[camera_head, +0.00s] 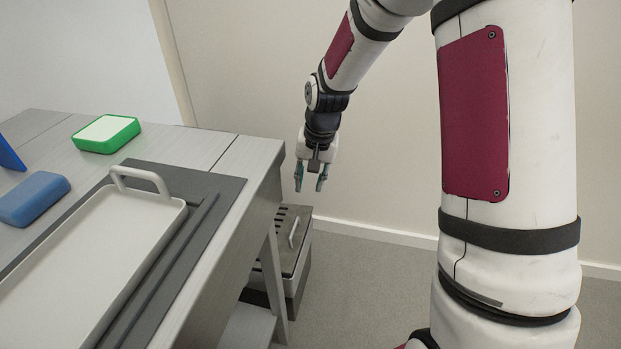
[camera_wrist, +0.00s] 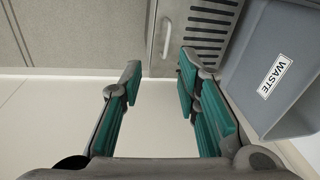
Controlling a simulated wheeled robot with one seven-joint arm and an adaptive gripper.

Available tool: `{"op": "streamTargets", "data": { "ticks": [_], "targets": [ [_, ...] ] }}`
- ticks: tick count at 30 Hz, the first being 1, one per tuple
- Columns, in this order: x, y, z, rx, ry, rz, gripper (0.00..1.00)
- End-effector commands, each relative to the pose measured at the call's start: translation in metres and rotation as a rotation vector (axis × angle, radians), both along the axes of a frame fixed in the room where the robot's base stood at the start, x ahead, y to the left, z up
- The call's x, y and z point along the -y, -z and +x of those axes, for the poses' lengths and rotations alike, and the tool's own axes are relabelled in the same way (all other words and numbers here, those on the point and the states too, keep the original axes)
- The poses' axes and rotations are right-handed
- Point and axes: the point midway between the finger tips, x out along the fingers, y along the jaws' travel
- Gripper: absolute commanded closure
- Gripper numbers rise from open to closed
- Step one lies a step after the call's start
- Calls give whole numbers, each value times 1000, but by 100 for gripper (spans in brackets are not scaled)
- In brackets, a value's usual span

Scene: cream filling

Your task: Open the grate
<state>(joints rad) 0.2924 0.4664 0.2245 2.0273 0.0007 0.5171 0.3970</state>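The grate (camera_head: 293,236) is a grey slotted lid with a light handle (camera_head: 293,232), lying on top of a low metal box beside the table. It looks closed. In the wrist view the slotted grate (camera_wrist: 208,30) and its handle (camera_wrist: 167,38) show beyond the fingertips, near the top middle. My gripper (camera_head: 310,184) points down above the box, beside the table's far right corner. The gripper also shows in the wrist view (camera_wrist: 158,82), its teal-padded fingers spread apart with nothing between them. The fingers are apart from the handle.
A grey bin labelled WASTE (camera_wrist: 275,75) stands close to the grate. The table (camera_head: 225,155) is left of my gripper and holds a white tray (camera_head: 181,203), a green-edged block (camera_head: 106,133) and a blue block (camera_head: 33,198). The floor (camera_head: 370,280) right of the box is clear.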

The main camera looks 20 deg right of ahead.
Motion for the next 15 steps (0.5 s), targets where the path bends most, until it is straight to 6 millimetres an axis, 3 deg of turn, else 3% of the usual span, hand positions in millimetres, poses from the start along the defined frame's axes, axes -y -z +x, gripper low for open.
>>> {"op": "streamTargets", "data": {
  "ticks": [11, 15],
  "targets": [
    [0, -4, -1, 2, -3, -3, 70],
    [-1, 3, -2, -8, 35, 20, 100]
  ]
}}
